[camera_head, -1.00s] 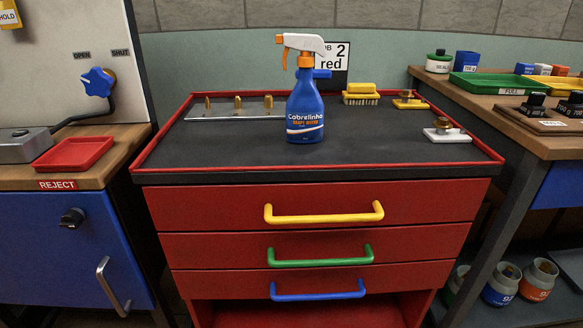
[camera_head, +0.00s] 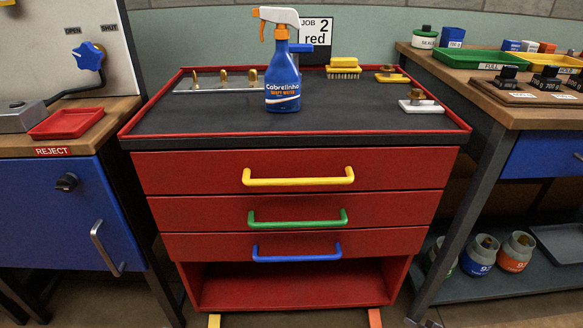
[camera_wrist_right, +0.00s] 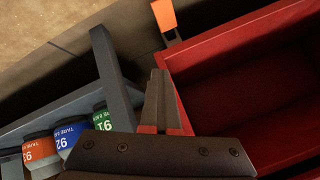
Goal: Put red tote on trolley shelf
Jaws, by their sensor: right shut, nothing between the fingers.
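I cannot make out a clear red tote; the shallow red tray (camera_head: 67,123) on the left bench is the only loose red container I see. The red trolley (camera_head: 290,212) stands in the middle, with three drawers above an open, empty-looking shelf (camera_head: 290,287). My right gripper (camera_wrist_right: 158,76) is shut and empty in the right wrist view, in front of the trolley's red open compartment (camera_wrist_right: 250,80). In the head view I cannot make it out clearly at the bottom edge. My left gripper is not in view.
A blue spray bottle (camera_head: 282,75) stands on the trolley top near brushes and brass pieces. The right bench (camera_head: 525,108) carries a green tray (camera_head: 490,57) and weights. Jars (camera_head: 515,252) stand on its lower shelf, with a dark bench leg (camera_head: 460,220) beside the trolley.

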